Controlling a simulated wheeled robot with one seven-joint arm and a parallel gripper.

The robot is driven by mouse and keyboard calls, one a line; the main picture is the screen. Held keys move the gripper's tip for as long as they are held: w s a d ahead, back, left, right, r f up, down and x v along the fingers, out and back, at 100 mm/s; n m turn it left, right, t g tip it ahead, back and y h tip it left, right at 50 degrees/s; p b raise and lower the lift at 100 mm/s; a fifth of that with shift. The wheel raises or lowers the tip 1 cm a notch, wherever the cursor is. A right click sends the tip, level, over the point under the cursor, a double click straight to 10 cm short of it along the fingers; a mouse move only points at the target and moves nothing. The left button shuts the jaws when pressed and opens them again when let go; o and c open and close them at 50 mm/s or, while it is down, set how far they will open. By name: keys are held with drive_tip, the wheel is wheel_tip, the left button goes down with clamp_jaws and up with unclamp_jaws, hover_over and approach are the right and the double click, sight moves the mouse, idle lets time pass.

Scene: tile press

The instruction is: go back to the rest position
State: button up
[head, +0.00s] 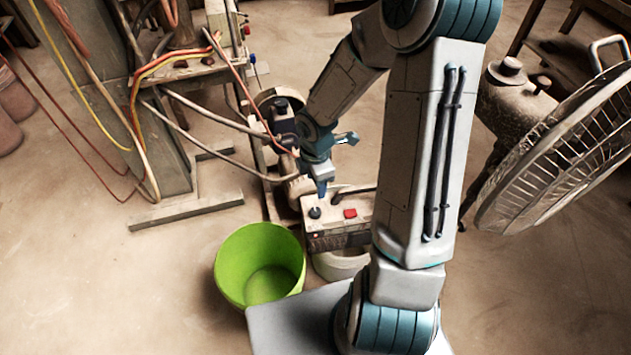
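My gripper (321,188) points down over the left part of a grey control box (338,238). Its blue tip shows as one narrow shape just above a dark round button (314,212). I cannot tell whether the tip touches the button, or whether the fingers are open or shut. Nothing shows held in it. My upper arm hides the box's right end.
A green bucket (232,262) stands left of the box, and a pale round container (338,264) is below it. The press frame (160,150) with hoses and cables is at the left. A large fan (560,150) stands at the right. The floor at the lower left is clear.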

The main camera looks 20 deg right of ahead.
idle(0.3)
drive_tip(key=s+r+m+t+p, duration=0.1)
drive_tip(key=s+r+m, duration=0.3)
drive_tip(key=r, duration=0.5)
drive_tip(key=s+r+m+t+p, duration=0.1)
drive_tip(key=s+r+m+p, duration=0.2)
drive_tip(key=r+m, duration=0.6)
drive_tip(key=s+r+m+p, duration=0.2)
drive_tip(key=s+r+m, duration=0.4)
drive_tip(key=r, duration=0.5)
drive_tip(key=shift+s+a+r+t+p, duration=0.2)
drive_tip(key=shift+s+a+t+p, duration=0.1)
drive_tip(key=shift+s+t+p, duration=0.15)
